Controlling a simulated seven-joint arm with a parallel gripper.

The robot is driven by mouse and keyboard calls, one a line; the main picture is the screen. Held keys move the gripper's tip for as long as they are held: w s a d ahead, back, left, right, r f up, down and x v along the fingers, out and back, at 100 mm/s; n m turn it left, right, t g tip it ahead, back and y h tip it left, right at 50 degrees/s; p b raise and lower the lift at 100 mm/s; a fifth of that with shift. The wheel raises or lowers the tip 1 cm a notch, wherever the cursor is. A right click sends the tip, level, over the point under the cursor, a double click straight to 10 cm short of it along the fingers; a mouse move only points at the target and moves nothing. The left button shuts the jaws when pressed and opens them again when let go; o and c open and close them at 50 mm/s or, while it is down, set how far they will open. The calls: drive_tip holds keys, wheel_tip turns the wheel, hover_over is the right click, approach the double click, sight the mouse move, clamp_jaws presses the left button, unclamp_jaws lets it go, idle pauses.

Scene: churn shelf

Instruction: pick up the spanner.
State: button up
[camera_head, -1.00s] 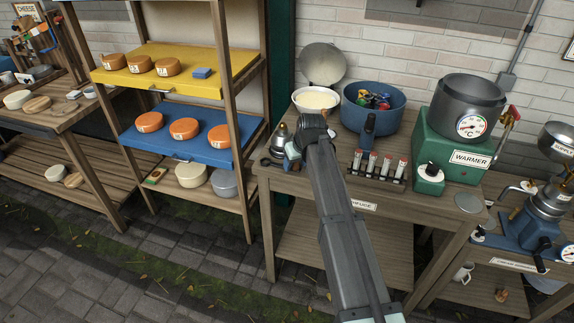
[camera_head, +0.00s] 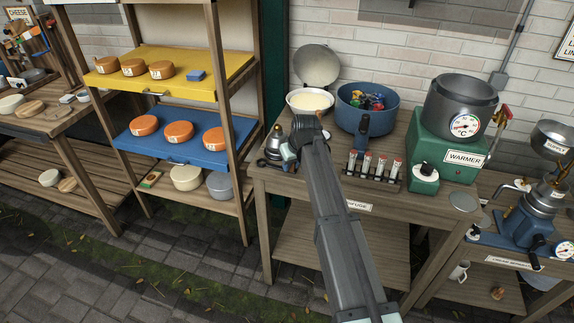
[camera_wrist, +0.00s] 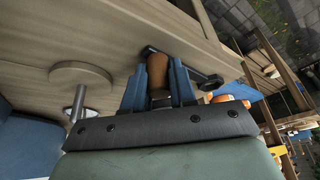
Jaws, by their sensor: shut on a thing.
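My gripper (camera_wrist: 160,88) has its blue fingers closed around a brown, rounded handle (camera_wrist: 158,66) in the wrist view. A dark bar (camera_wrist: 208,82) with a rounded end shows behind the handle and the right finger, close to the wooden surface. I cannot tell whether handle and bar are one piece, or whether they are the spanner. In the head view my gripper (camera_head: 290,151) is at the left end of the centrifuge table (camera_head: 358,206), beside a small metal device (camera_head: 273,150). My own arm hides most of the fingers there, and no spanner is clearly visible.
A white bowl (camera_head: 309,102), a blue pot (camera_head: 366,118) with colourful things inside, a tube rack (camera_head: 372,180) and a green warmer (camera_head: 440,148) crowd the table. A shelf unit (camera_head: 240,140) with cheeses stands left. A round disc (camera_wrist: 80,72) lies near the gripper.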

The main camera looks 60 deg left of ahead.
drive_tip(key=r, duration=1.1)
drive_tip(key=shift+s+a+r, duration=0.2)
drive_tip(key=shift+a+r, duration=0.1)
drive_tip(key=shift+r, duration=0.1)
clamp_jaws()
drive_tip(key=w+r+m+t, duration=0.2)
drive_tip(key=w+r+m, duration=0.1)
drive_tip(key=r+m, duration=0.2)
drive_tip(key=shift+w+a+m+h, duration=0.2)
drive_tip(key=shift+w+m+h, duration=0.1)
drive_tip(key=shift+h, duration=0.1)
drive_tip(key=shift+f, duration=0.1)
drive_tip(key=shift+f, duration=1.45)
drive_tip(key=shift+f, duration=1.7)
idle(0.4)
drive_tip(key=shift+s, duration=0.15)
idle(0.4)
